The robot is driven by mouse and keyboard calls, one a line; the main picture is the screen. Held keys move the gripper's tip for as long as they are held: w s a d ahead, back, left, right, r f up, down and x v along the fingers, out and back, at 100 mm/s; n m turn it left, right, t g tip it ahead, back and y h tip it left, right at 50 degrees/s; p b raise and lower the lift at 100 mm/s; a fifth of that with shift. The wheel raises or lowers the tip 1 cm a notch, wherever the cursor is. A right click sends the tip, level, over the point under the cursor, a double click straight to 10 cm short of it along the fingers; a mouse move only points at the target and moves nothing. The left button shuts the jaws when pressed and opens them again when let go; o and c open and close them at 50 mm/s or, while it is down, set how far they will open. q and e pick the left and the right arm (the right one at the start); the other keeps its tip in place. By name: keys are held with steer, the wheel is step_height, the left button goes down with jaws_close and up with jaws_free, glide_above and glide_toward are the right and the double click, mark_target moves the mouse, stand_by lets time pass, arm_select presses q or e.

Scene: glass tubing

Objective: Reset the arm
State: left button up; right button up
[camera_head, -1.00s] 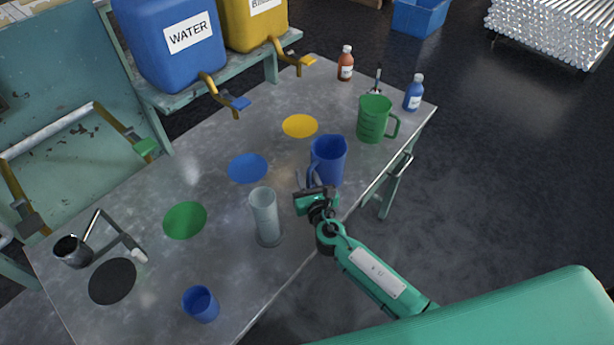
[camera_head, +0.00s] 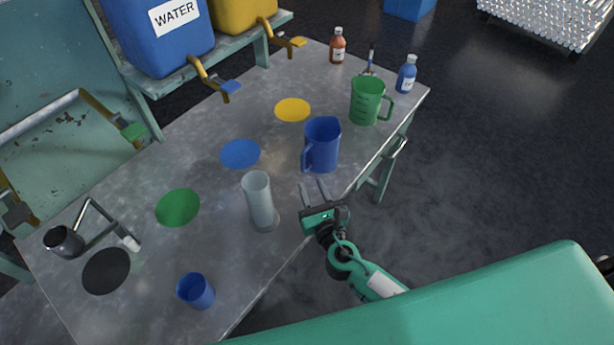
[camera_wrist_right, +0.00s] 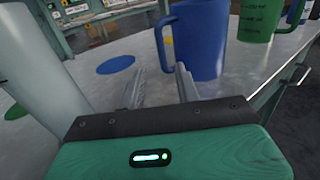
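My right gripper (camera_head: 314,193) is at the near edge of the metal table (camera_head: 215,240). Its two fingers are spread with nothing between them; they also show apart in the right wrist view (camera_wrist_right: 160,85). The blue pitcher (camera_head: 322,146) stands upright just beyond the fingertips, apart from them in the head view. It also shows in the right wrist view (camera_wrist_right: 202,40). A clear glass cylinder (camera_head: 259,200) stands upright to the left of the gripper. My left gripper is not in view.
A green measuring jug (camera_head: 366,101), brown bottle (camera_head: 337,46) and blue bottle (camera_head: 406,74) stand at the far right end. A small blue cup (camera_head: 196,291) and a dark cup (camera_head: 64,242) are at the left. Coloured discs (camera_head: 240,153) mark the tabletop.

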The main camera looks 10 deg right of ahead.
steer(key=shift+s+d, duration=0.1)
steer(key=shift+s, duration=0.75)
